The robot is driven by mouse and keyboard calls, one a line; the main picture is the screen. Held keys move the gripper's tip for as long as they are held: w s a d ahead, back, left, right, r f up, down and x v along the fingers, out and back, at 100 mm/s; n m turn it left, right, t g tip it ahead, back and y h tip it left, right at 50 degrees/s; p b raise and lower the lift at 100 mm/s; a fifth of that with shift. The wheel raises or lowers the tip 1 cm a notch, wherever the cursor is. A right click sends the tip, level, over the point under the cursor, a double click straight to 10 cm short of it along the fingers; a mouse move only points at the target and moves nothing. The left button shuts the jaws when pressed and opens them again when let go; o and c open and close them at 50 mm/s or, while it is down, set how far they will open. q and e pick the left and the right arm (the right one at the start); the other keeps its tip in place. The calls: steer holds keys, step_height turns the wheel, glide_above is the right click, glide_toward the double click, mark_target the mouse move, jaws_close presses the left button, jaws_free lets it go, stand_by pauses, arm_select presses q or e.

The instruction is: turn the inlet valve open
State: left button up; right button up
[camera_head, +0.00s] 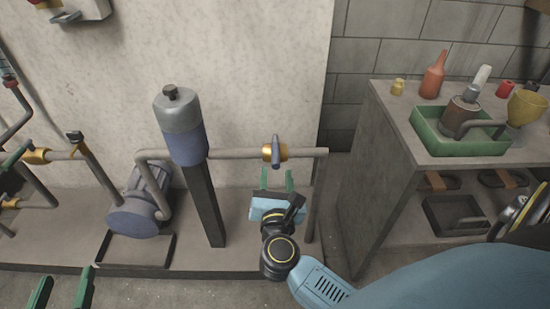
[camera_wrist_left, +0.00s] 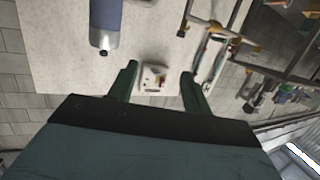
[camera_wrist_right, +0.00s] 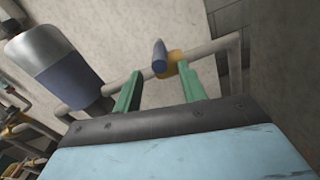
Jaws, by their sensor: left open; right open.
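A brass valve (camera_head: 274,152) with a grey-blue handle (camera_head: 276,143) sits on the horizontal pipe right of the filter. The handle stands crosswise to the pipe. My right gripper (camera_head: 276,180) is open and empty, just below this valve in the head view. In the right wrist view the handle (camera_wrist_right: 159,57) shows between and beyond the fingertips; contact cannot be told. Another brass valve (camera_head: 37,156) is on the left pipework. No label shows which is the inlet. My left gripper (camera_head: 62,290) is open and empty at the lower left.
The blue-grey filter (camera_head: 188,145) stands on a dark post, with a pump (camera_head: 135,210) to its left. A bench (camera_head: 390,145) with a green tray (camera_head: 425,133) stands at the right. A wall box (camera_head: 75,12) hangs at the upper left.

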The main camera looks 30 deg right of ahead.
mark_target(276, 157)
steer(key=b+x, duration=0.1)
steer(key=x, duration=0.5)
steer(key=shift+w, duration=0.1)
arm_select(q)
steer(key=shift+w+d+r+t+h, duration=0.1)
steer(key=shift+d+r+t+h, duration=0.15)
steer(key=shift+r+t, duration=0.55)
steer(key=shift+w+d+r+t+h, duration=0.15)
steer(key=shift+r+t+h, duration=0.2)
steer(key=shift+r, duration=0.75)
steer(key=shift+s+d+r+t+h, duration=0.1)
steer(key=shift+d+r+t+h, duration=0.1)
steer(key=shift+r+t, duration=0.6)
arm_select(e)
steer(key=shift+w+d, duration=0.3)
steer(key=shift+w, duration=0.2)
arm_select(q)
steer(key=shift+r, duration=0.15)
arm_select(e)
steer(key=shift+c, duration=0.3)
jaws_close()
